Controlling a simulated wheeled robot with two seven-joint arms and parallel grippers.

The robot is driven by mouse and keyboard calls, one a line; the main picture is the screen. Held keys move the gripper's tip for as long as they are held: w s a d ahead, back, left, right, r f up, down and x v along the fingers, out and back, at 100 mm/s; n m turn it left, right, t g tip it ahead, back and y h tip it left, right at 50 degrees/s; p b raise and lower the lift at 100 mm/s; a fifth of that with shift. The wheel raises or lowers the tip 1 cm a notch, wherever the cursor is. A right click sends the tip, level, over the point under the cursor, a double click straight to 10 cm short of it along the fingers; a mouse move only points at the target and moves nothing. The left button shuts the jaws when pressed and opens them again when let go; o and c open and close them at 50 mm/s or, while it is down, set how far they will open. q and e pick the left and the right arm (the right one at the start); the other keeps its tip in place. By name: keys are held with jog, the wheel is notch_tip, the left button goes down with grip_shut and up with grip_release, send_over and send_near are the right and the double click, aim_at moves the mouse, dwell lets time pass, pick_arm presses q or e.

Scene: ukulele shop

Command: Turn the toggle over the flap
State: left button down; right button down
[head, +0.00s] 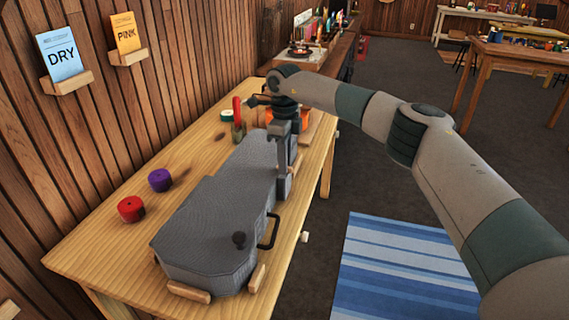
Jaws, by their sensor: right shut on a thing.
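A grey ukulele case (215,225) lies shut on the wooden workbench (110,240), with a black handle (270,232) on its right side. The fingers hide the toggle and the flap, so I cannot tell how the toggle is turned. My left gripper is out of view.
Wooden blocks (190,292) sit against the case. A red roll (131,209) and a purple roll (160,180) stand to its left. Several items, including an upright red-and-green one (238,120), stand behind it.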

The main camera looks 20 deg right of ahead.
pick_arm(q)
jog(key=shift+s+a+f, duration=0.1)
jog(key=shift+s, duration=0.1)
pick_arm(e)
jog(key=shift+w+r+n, duration=0.1)
jog(key=shift+n, duration=0.3)
jog(key=c, duration=1.7)
grip_release()
